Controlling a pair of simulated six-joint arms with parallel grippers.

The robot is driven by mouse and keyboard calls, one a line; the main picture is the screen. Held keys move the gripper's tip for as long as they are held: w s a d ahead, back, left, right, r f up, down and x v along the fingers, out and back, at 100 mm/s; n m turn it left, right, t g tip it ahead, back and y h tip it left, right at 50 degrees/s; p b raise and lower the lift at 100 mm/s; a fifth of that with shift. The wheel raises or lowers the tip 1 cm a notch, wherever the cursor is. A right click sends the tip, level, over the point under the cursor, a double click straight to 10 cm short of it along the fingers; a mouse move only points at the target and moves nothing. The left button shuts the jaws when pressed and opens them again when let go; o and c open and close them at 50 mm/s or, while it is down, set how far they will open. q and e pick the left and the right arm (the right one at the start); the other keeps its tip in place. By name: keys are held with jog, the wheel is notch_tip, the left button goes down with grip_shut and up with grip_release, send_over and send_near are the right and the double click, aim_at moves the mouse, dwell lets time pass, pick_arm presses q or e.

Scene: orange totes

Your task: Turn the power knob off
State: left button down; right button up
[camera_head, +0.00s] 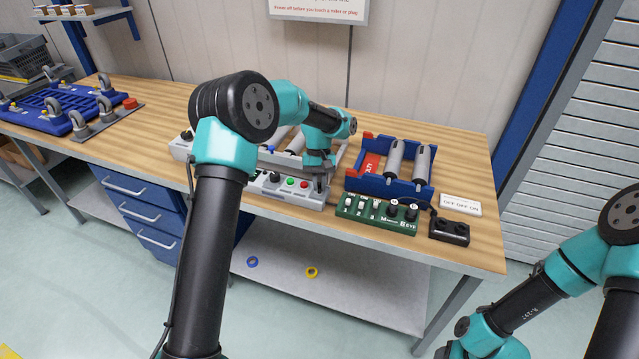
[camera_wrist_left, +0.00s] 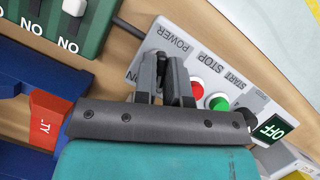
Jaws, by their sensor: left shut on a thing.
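The grey control panel (camera_head: 262,187) lies on the wooden bench. My left gripper (camera_head: 321,186) reaches down over the panel's right end. In the left wrist view its fingers (camera_wrist_left: 167,68) are closed below the POWER label, shut on the power knob, which they hide. Part of an ON mark shows beside them; the knob's angle cannot be seen. My right gripper is not in view; only its arm shows at bottom right.
A green switch box (camera_head: 377,214) and a blue tray (camera_head: 367,186) with grey cylinders stand right of the panel. A small black box (camera_head: 449,232) and white label plate (camera_head: 460,204) sit near the right edge. A blue fixture (camera_head: 65,104) stands far left.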

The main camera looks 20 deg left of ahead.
pick_arm(q)
jog(key=shift+a+n+t+h, duration=0.1)
jog(key=shift+n+t+h, duration=0.2)
jog(key=shift+n, duration=0.85)
jog(key=shift+n+t+h, duration=0.2)
jog(key=shift+n+h, duration=0.2)
jog(key=shift+n, duration=0.75)
jog(key=c, duration=1.2)
grip_release()
jog(key=v, duration=1.7)
jog(key=shift+r, duration=0.2)
jog(key=shift+a, duration=0.1)
